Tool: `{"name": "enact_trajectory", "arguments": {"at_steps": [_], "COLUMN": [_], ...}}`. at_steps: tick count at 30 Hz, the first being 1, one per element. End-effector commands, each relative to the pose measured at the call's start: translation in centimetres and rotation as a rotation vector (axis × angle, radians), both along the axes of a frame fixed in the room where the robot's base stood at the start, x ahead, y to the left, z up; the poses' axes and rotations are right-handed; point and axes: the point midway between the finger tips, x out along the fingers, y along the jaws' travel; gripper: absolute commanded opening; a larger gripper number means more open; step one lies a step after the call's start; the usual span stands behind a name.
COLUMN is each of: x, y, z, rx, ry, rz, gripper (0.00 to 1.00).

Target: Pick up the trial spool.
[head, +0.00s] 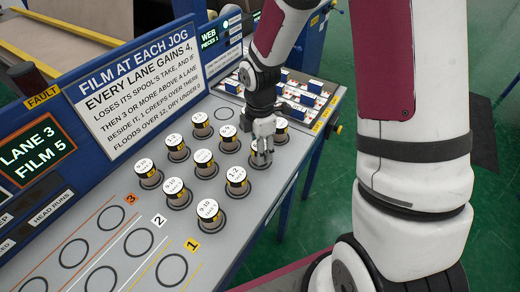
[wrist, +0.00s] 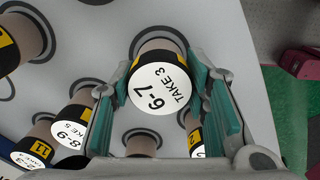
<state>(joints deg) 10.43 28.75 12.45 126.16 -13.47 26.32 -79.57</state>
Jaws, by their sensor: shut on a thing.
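Several wrapped spools with white caps and black and yellow bands stand on the grey bench. My gripper (head: 262,154) is over the right side of the group. In the wrist view, my gripper (wrist: 164,105) has a finger on each side of one spool (wrist: 158,88), whose cap reads "6-7 TAKE 3". It is shut on this spool, which looks upright. A dark ring shows around its base; I cannot tell if it is raised. My fingers mostly hide it in the head view. No label I can read says which spool is the trial one.
Close neighbours are a "1-2" spool (head: 236,181) and a spool at the back right (head: 281,131). Empty rings and numbered lanes (head: 103,280) lie at the front left. A sign board (head: 130,70) stands along the back. A tray of small boxes (head: 300,98) is behind my gripper.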

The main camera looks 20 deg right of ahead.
Motion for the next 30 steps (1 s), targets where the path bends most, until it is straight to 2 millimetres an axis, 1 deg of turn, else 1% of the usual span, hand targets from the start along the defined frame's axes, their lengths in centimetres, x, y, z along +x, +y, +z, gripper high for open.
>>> {"name": "enact_trajectory", "arguments": {"at_steps": [5,8,14,24,27,30], "x": [0.1,0.1,-4.4,-12.4,-14.0,-14.5], "y": [-0.1,-0.1,-0.3,-0.6,-0.6,-0.7], "z": [1.7,3.3,3.6,4.5,4.7,4.8], "rx": [-0.001,-0.001,-0.001,-0.001,0.0,-0.001], "ry": [-0.005,-0.006,0.0,0.002,0.002,0.002], "rz": [-0.001,-0.002,-0.001,0.0,0.001,0.001], "gripper": [0.11,0.11,0.11,0.11,0.11,0.11]}}
